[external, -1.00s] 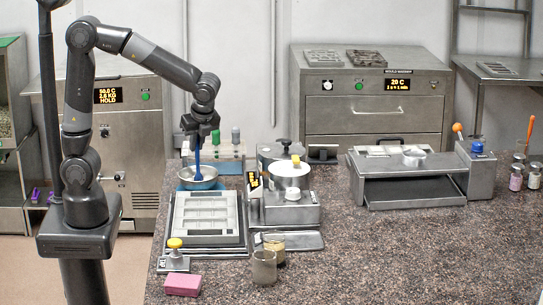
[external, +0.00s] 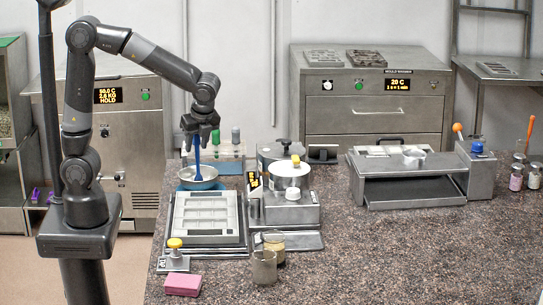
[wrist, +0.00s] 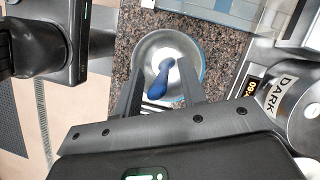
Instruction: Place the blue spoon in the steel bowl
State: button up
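The blue spoon (external: 197,162) stands upright, slightly tilted, with its lower end in the steel bowl (external: 210,185). In the wrist view the spoon (wrist: 161,82) shows inside the round rim of the bowl (wrist: 146,50). My gripper (external: 200,146) is above the bowl, around the upper end of the spoon. In the wrist view my gripper (wrist: 160,68) has its two fingers spread, with gaps between them and the spoon. The spoon's lower tip is hidden in the external view.
A tray-like mould (external: 207,218) lies in front of the bowl. A machine with a white round top (external: 291,172) stands to its right. A rack with coloured-topped bottles (external: 228,150) is behind. The right front of the counter (external: 420,255) is clear.

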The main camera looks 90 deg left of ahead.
jog(key=shift+d, duration=0.1)
jog(key=d, duration=0.1)
jog(key=w+d, duration=0.1)
jog(key=d, duration=0.1)
jog(key=shift+w+d, duration=0.1)
jog(key=shift+w, duration=0.25)
jog(key=s+r+n+t+h, duration=0.2)
jog(key=s+r+n+t, duration=0.1)
jog(key=s+n, duration=0.3)
jog(key=s+d+r+n+t+h, duration=0.1)
jog(key=s+r+n+t+h, duration=0.1)
jog(key=s+n, duration=0.4)
jog(key=shift+s+d+r+n+t, duration=0.25)
jog(key=shift+s+r+t, duration=0.6)
jog(key=shift+s+t, duration=0.5)
